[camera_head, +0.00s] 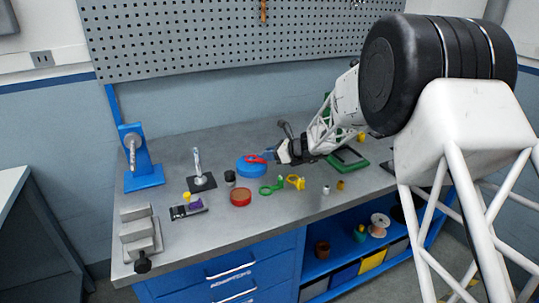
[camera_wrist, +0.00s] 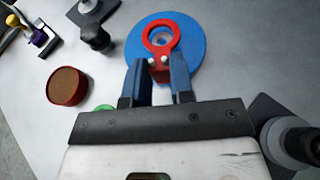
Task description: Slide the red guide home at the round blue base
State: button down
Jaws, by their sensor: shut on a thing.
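The round blue base (camera_wrist: 193,52) lies flat on the grey bench; it also shows in the head view (camera_head: 250,171). The red guide (camera_wrist: 161,33), a ring with a short block at its near end, is over the middle of the base. A light round centre shows through the ring. My gripper (camera_wrist: 160,72) is shut on the block of the red guide, with one blue finger on each side. In the head view my gripper (camera_head: 276,157) reaches in from the right. I cannot tell whether the guide touches the base.
A red round tin (camera_wrist: 67,87) with a brown top stands left of the base. A green part (camera_head: 271,187) and a yellow part (camera_head: 295,182) lie in front. A black post on a plate (camera_wrist: 297,140) stands close to my gripper's right. A grey stepped block (camera_head: 139,238) is far left.

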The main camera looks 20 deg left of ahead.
jog(key=shift+f, duration=0.95)
dwell(0.6)
jog(key=c, duration=0.9)
grip_release()
jog(key=shift+r, duration=0.1)
jog(key=shift+v, duration=3.9)
